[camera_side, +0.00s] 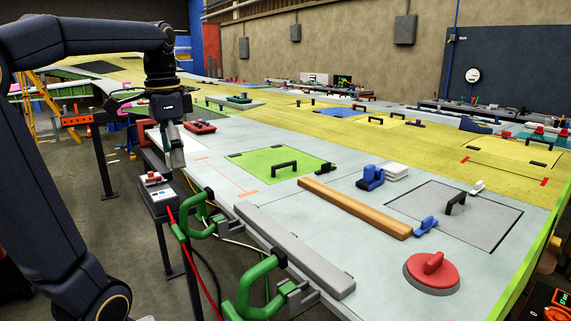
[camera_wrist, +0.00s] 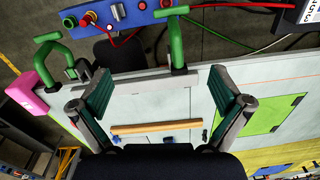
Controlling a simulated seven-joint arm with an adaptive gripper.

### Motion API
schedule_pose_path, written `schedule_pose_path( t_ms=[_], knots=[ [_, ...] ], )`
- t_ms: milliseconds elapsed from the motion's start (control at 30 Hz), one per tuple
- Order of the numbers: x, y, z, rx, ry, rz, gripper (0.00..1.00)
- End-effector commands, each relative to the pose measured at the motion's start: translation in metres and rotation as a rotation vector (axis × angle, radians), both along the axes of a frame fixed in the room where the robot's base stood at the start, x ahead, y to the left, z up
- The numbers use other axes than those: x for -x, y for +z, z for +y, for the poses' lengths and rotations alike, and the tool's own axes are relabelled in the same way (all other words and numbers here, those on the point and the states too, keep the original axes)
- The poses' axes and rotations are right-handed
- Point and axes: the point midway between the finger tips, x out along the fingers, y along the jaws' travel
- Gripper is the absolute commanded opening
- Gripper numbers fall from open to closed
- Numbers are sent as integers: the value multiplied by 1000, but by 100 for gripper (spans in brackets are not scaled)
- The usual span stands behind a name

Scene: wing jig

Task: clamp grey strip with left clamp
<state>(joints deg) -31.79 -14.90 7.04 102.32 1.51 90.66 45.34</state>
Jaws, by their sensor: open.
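The grey strip (camera_side: 290,248) lies along the near edge of the pale wing panel in the side view. Its far end is close to the left green clamp (camera_side: 197,215); a second green clamp (camera_side: 258,287) stands by its nearer end. Whether either clamp presses on the strip is not clear. My gripper (camera_side: 172,150) hangs above the panel's edge, beyond and apart from the left clamp. In the wrist view my gripper (camera_wrist: 160,92) is open and empty, with teal finger pads wide apart. Green clamps also show there, at upper left (camera_wrist: 48,62) and top centre (camera_wrist: 178,48).
A wooden bar (camera_side: 355,208), a blue block (camera_side: 370,177), a red round handle (camera_side: 432,272) and a green panel (camera_side: 270,163) rest on the wing. A control box (camera_side: 158,192) with red and green cables stands beside the left clamp. Air above the wing is clear.

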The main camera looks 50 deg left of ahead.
Motion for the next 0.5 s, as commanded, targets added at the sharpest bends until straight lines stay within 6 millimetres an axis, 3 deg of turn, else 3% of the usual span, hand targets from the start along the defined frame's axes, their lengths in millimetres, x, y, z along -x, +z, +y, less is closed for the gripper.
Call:
schedule_pose_path(
  t_ms=[33, 133, 333, 500],
  knots=[
    [3, -2, 15, 6, 56, 11, 100],
    [9, -9, 27, 19, 108, 29, 100],
    [11, -29, 28, 21, 119, 31, 100],
    [11, -68, 27, 21, 118, 32, 100]
  ],
)
